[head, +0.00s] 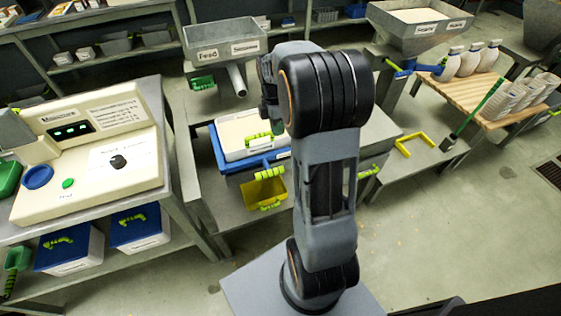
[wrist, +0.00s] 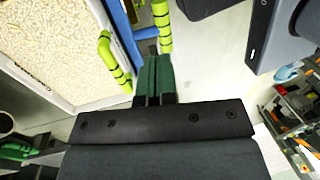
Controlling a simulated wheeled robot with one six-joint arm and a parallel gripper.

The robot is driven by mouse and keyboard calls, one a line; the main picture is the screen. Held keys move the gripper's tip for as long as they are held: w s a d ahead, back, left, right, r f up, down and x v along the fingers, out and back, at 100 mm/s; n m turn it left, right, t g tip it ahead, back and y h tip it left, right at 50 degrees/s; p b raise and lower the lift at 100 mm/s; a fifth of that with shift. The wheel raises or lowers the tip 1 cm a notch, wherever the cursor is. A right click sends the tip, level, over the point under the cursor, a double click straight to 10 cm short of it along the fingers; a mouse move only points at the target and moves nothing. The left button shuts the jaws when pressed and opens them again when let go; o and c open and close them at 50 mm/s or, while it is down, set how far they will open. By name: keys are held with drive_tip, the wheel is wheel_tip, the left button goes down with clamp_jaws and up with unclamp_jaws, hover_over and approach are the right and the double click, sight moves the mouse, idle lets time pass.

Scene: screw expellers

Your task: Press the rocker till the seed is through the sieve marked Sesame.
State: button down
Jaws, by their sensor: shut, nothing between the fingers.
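My gripper (wrist: 153,65) shows in the wrist view with its dark green fingers together and nothing between them. In the head view my arm hides the fingertips. A white-walled tray of pale seed (head: 240,130) sits in a blue frame (head: 217,150) left of my arm, with a yellow-green handle (head: 258,138). In the wrist view the seed (wrist: 60,40) fills the upper left, and a striped yellow-green handle (wrist: 113,60) stands just left of my fingertips, seemingly apart from them. Another such handle (wrist: 163,25) is beyond the fingertips. I cannot identify the rocker or read a Sesame mark on the tray.
A grey labelled hopper (head: 222,45) with a spout stands behind the tray. A yellow bin (head: 263,192) hangs below it. A cream console (head: 90,160) is at left. A pallet with white bottles (head: 468,60) is at right. Floor is clear at lower right.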

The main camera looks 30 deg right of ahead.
sight(281, 167)
drive_tip(key=s+f, duration=0.1)
drive_tip(key=f, duration=0.3)
drive_tip(key=f+b, duration=0.1)
drive_tip(key=f, duration=0.3)
drive_tip(key=s+f, duration=0.1)
drive_tip(key=f, duration=0.4)
drive_tip(key=shift+s+a+b, duration=0.25)
drive_tip(key=shift+s+b, duration=0.05)
